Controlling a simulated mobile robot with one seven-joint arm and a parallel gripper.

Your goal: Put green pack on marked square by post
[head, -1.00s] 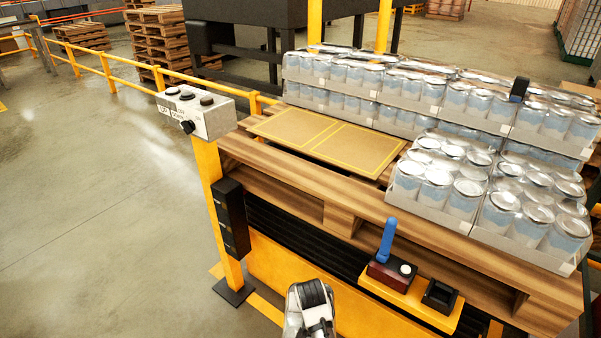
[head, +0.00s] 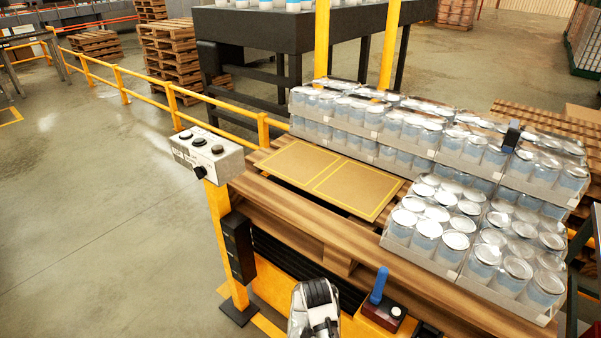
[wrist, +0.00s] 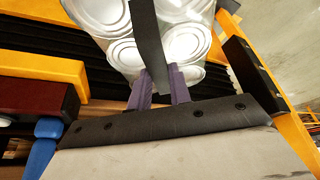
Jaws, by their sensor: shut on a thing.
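In the wrist view my gripper (wrist: 160,88), with purple fingers, is shut on a dark upright strip (wrist: 148,40) over a pack of silver-lidded cans (wrist: 115,50). I cannot clearly tell the pack's colour, as mostly lids show. The head view shows only a grey part of my arm low in the middle; gripper and held pack are out of that view. Two yellow-outlined squares lie side by side on a brown sheet (head: 335,180) on the pallet (head: 345,240). Both squares look empty. The left one is nearer the yellow post (head: 222,245) with the control box (head: 207,155).
Trays of silver-lidded cans (head: 470,225) fill the pallet's right and back. A small dark object (head: 511,136) stands on them. A blue lever (head: 379,285) is at the front. Two yellow uprights (head: 321,40) stand behind. A yellow rail (head: 120,85) runs along the left.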

